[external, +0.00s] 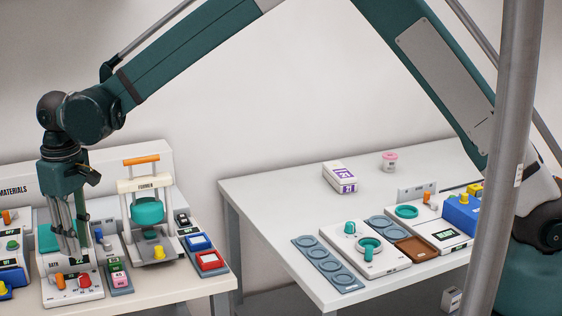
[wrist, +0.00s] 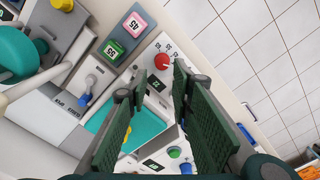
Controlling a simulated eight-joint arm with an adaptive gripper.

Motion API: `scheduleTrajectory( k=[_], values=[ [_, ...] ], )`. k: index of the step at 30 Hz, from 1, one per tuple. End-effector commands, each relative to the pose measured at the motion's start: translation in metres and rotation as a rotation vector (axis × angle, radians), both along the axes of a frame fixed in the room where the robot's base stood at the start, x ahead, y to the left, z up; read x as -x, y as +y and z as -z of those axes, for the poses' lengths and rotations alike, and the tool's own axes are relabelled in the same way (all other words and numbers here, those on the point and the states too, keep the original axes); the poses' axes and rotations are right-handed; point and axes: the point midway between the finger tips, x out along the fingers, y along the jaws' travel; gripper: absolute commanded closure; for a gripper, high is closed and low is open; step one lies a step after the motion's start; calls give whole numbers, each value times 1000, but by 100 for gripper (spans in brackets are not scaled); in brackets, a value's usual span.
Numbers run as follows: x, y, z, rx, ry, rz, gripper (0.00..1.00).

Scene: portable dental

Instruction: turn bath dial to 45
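The bath dial is a red knob (wrist: 162,61) on a white panel with small numbers around it. In the external view the dial (external: 85,280) is at the front of the bath unit (external: 57,290), left table. Its exact pointer setting is too small to read. A small display (wrist: 157,84) beside it appears to show 22. My gripper (wrist: 160,80) is open, with green fingers spread apart and nothing between them. In the external view my gripper (external: 72,252) points down over the bath, behind the dial. The knob lies just beyond the fingertips, apparently untouched.
A pink 45 tile (wrist: 135,24) and a green 55 tile (wrist: 113,50) sit beside the bath. The teal bath basin (wrist: 112,125) is partly hidden by my fingers. The former stand (external: 150,225) rises to the right. A white table (external: 260,210) stands across a gap.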

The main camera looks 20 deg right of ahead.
Motion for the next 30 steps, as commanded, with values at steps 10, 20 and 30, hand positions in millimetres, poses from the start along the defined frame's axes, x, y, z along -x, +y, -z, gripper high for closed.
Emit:
scheduleTrajectory(
  k=[10, 20, 30],
  values=[
    [2, 4, 3, 3, 3, -4, 77],
    [2, 4, 12, 2, 2, -4, 77],
    [2, 4, 49, 2, 2, -3, 77]
  ],
)
